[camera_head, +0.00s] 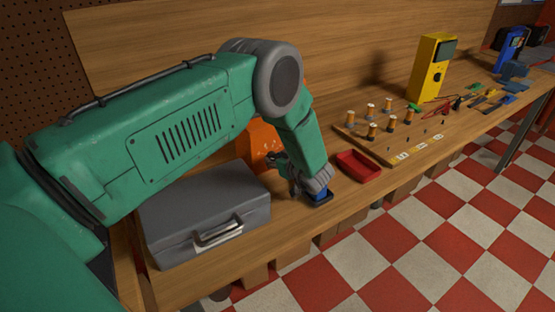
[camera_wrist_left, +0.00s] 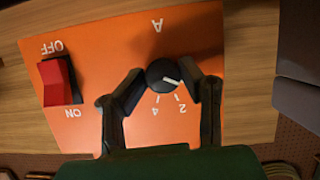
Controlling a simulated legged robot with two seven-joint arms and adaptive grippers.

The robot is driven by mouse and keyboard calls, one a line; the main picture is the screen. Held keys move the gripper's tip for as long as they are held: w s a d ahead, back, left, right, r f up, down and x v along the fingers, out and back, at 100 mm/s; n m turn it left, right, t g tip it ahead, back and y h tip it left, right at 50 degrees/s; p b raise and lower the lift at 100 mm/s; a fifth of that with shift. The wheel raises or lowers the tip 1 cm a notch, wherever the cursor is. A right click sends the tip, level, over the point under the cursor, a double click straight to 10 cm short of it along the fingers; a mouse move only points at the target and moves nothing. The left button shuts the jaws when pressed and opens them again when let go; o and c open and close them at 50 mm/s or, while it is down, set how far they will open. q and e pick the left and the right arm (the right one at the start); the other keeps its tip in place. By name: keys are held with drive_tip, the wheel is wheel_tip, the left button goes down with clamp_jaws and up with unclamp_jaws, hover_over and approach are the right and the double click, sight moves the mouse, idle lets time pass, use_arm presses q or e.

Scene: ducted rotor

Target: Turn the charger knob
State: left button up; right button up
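The orange charger (camera_head: 264,138) stands behind my left gripper in the head view, mostly hidden by my arm. In the left wrist view its orange panel (camera_wrist_left: 100,60) fills the middle, upside down. The round black knob (camera_wrist_left: 162,74) has a white pointer aimed right and slightly down, beside the marks for 2 and 4. My left gripper (camera_wrist_left: 166,76) has a fingertip on each side of the knob, apparently touching it. In the head view this gripper (camera_head: 273,160) reaches toward the charger. My right gripper is not in view.
A red rocker switch (camera_wrist_left: 57,80) marked OFF and ON is on the panel. A grey case (camera_head: 205,208) lies left of the gripper. A red tray (camera_head: 358,167), a board with several spools (camera_head: 371,131) and a yellow device (camera_head: 432,68) are to the right.

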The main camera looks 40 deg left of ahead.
use_arm(q)
drive_tip(key=shift+s+a+r, duration=0.1)
drive_tip(key=shift+a, duration=0.25)
drive_tip(key=shift+c, duration=0.5)
drive_tip(key=shift+d+g+b, duration=0.15)
drive_tip(key=shift+g+b, duration=0.15)
drive_tip(key=shift+b, duration=0.1)
drive_tip(key=shift+d+f+m+g+y+b, duration=0.15)
drive_tip(key=shift+m+g+b, duration=0.1)
drive_tip(key=shift+m+b, duration=0.35)
drive_tip(key=shift+a+f+m+g+y+b, duration=0.15)
drive_tip(key=shift+m+g+b, duration=0.1)
drive_tip(key=shift+m+b, duration=0.3)
drive_tip(key=shift+d+r+m+g+y+b, duration=0.15)
drive_tip(key=shift+m+g+y+b, duration=0.4)
drive_tip(key=shift+m+b, duration=0.7)
drive_tip(key=shift+g, duration=0.25)
drive_tip(key=o, duration=1.1)
drive_tip(key=shift+w, duration=0.2)
